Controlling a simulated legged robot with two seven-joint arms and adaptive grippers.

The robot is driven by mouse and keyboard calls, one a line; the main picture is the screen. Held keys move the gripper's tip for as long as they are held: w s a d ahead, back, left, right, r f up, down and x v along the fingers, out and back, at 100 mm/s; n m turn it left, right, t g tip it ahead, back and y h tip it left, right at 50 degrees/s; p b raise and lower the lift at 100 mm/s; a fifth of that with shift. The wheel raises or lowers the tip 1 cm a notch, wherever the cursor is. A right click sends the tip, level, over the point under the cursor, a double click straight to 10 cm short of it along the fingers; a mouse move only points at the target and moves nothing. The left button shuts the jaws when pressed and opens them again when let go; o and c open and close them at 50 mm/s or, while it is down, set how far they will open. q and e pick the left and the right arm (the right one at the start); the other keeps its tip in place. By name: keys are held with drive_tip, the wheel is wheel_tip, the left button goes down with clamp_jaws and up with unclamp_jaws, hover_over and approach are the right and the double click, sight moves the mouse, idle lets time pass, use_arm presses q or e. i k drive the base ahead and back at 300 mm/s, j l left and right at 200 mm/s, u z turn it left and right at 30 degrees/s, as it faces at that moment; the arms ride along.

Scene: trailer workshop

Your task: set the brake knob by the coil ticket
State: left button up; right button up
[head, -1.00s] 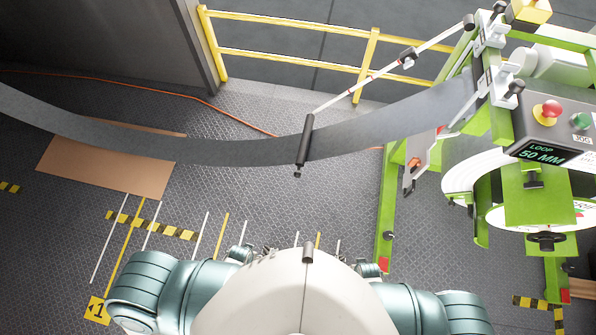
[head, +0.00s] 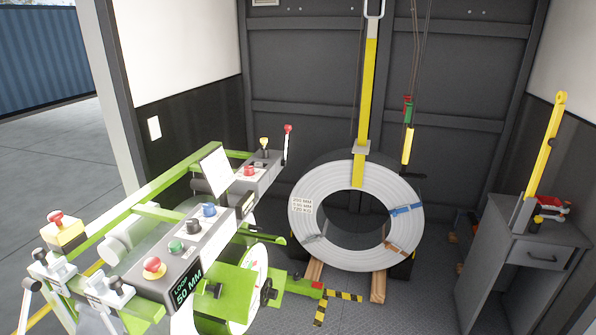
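A large grey metal coil (head: 405,225) stands upright at the back, with a yellow sling (head: 367,95) hanging down to its top. The coil ticket (head: 304,206) is a white label on the coil's left face; it seems to read 200 mm, 1.50 mm and 720 kg. The green machine (head: 158,180) stands left of the coil. A pale dial (head: 256,268) with red marks and a dark knob (head: 269,293) beside it sit low on its near side. I cannot tell whether this knob is the brake knob. Neither gripper is in view.
A control box (head: 180,257) on the machine has several coloured buttons and a display reading LOOP 50 MM. A second box (head: 250,180) has a red button and levers. A grey cabinet (head: 510,265) stands at the right.

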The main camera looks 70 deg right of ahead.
sight(248, 170)
drive_tip(key=z, duration=1.9)
